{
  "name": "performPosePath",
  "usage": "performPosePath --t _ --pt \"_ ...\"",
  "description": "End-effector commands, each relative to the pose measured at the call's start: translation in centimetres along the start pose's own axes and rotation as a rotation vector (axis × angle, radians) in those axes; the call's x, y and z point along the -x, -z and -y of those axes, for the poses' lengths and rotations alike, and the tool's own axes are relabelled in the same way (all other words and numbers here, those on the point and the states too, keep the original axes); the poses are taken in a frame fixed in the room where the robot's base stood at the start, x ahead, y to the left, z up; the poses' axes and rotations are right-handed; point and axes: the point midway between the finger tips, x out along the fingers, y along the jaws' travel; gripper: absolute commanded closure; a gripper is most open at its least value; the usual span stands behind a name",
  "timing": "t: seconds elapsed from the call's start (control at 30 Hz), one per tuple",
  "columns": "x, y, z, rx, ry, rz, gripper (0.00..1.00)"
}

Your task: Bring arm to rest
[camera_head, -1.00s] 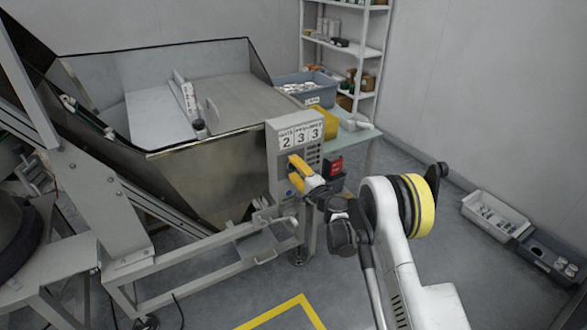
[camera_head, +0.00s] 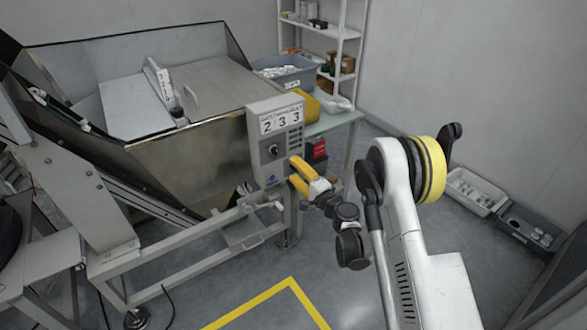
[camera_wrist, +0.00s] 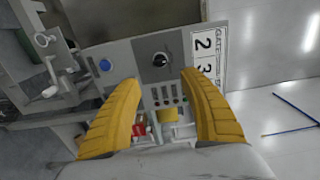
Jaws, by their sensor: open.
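My gripper (camera_head: 297,176) has yellow fingers and is open, with nothing between them. In the head view it is in front of the lower part of the grey control box (camera_head: 276,137) marked 233. In the wrist view the two fingers (camera_wrist: 160,88) stand wide apart, and the control box (camera_wrist: 150,62) with its black knob (camera_wrist: 160,59) and blue button (camera_wrist: 106,65) shows beyond them. I cannot tell the exact gap between fingertips and box. My arm (camera_head: 405,215) is bent at the right of the head view.
A metal hopper (camera_head: 190,160) on a frame fills the left. A side table (camera_head: 345,118) holds a grey-blue bin (camera_head: 285,74). Shelves (camera_head: 335,30) stand behind. Two bins, one white (camera_head: 470,195) and one dark (camera_head: 525,230), lie on the floor at right. Floor with a yellow line (camera_head: 245,305) is clear in front.

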Motion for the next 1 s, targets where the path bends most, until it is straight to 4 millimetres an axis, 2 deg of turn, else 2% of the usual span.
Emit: performPosePath --t 0.17,0.27,0.37,0.47,0.57,0.77,0.87,1.0 --pt "0.0 0.0 0.0 0.001 0.0 0.0 0.5" --pt "-0.1 0.0 0.9 0.018 -0.01 0.005 0.5" --pt "0.0 -0.1 3.3 0.074 -0.043 0.018 0.5" --pt "0.6 -0.5 6.9 0.164 -0.099 0.042 0.5" --pt "2.1 -1.1 10.5 0.269 -0.171 0.07 0.5" --pt "7.2 -2.6 16.1 0.469 -0.326 0.125 0.5" --pt "10.7 -3.5 18.0 0.564 -0.409 0.152 0.5" --pt "16.5 -4.8 19.8 0.692 -0.534 0.184 0.5"
